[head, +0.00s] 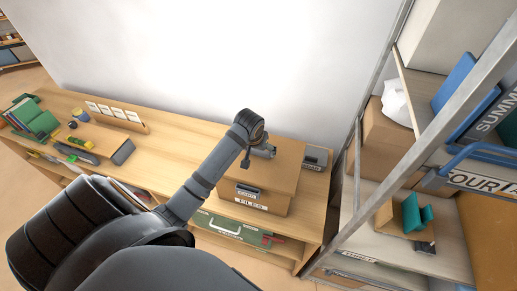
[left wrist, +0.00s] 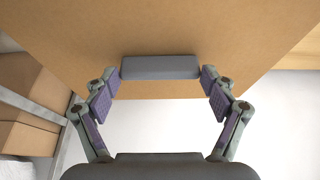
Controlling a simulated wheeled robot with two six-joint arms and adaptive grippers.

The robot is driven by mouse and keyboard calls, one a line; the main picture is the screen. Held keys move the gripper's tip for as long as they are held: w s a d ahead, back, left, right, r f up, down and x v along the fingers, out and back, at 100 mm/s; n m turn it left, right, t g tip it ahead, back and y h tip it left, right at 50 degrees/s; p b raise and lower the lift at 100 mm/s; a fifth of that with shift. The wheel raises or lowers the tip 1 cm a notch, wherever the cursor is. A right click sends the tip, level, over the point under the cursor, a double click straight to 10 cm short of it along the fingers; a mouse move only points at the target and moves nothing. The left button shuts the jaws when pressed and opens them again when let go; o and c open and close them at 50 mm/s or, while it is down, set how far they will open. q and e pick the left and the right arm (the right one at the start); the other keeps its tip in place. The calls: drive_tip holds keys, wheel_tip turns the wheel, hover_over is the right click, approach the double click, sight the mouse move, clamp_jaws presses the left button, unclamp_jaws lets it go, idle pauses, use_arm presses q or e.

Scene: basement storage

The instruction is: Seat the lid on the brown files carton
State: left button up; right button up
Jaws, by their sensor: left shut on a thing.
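The brown files carton (head: 277,206) stands on the wooden bench, with a white label on its front. The flat brown lid (head: 287,160) is over its top and hides the opening. From this angle I cannot tell whether a gap remains between lid and carton. My left gripper (head: 262,151) is above the lid. The lid (left wrist: 180,28) fills the upper part of that view. My right gripper is not in view.
A small grey device (head: 316,158) stands on the bench right of the carton. A metal shelf rack (head: 357,185) with boxes rises further right. A green case (head: 225,226) is under the bench top. Books (head: 38,120) and a card holder (head: 115,115) are at the left.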

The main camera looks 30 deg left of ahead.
use_arm(q)
drive_tip(key=shift+f, duration=0.3)
idle(0.6)
drive_tip(key=o, duration=0.9)
drive_tip(key=shift+r, duration=0.1)
wheel_tip(320, 180, up, 7)
drive_tip(key=shift+f, duration=0.1)
idle(0.8)
